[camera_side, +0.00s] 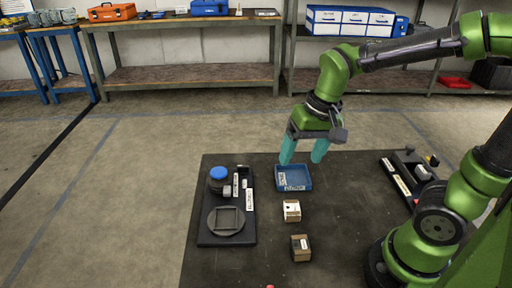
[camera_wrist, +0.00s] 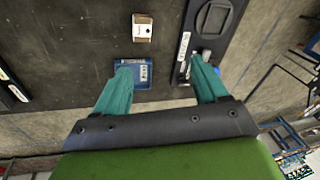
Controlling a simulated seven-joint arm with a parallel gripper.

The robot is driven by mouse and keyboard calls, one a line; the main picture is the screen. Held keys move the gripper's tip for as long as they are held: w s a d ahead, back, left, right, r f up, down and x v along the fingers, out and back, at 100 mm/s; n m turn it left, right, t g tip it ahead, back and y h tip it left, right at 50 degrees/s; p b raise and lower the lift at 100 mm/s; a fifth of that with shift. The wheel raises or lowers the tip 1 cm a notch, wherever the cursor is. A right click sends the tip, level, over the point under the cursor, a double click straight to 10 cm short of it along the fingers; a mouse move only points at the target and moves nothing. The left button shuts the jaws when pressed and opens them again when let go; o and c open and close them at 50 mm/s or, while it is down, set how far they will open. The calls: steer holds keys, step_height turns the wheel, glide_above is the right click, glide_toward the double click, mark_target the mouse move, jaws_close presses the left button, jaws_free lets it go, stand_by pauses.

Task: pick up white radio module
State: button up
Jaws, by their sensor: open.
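The white radio module (camera_side: 291,210) looks like a small white block with a brownish edge and a dark spot. It sits on the dark table in front of the blue tray (camera_side: 296,186). In the wrist view the module (camera_wrist: 142,30) is near the top, beyond the blue tray (camera_wrist: 130,84). My gripper (camera_side: 302,158) is open and empty, fingers pointing down, above the far side of the blue tray and apart from the module. In the wrist view my teal fingers (camera_wrist: 160,66) are spread, the left one covering part of the tray.
A black holder (camera_side: 222,240) with a blue-capped jar (camera_side: 219,178) and square-recessed disc is left. Another black tray (camera_side: 406,180) with small parts is right. The table between is clear.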

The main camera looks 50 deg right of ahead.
steer(key=w+f+m+g, duration=0.2)
steer(key=m+h, duration=0.1)
steer(key=m, duration=0.1)
glide_above(292, 207)
steer(key=f, duration=1)
steer(key=shift+s+d+f, duration=0.15)
steer(key=shift+d+f, duration=0.05)
steer(key=shift+f, duration=0.2)
steer(key=shift+n, duration=0.3)
steer(key=shift+a+f, duration=0.2)
steer(key=shift+f, duration=2.5)
steer(key=shift+c, duration=0.3)
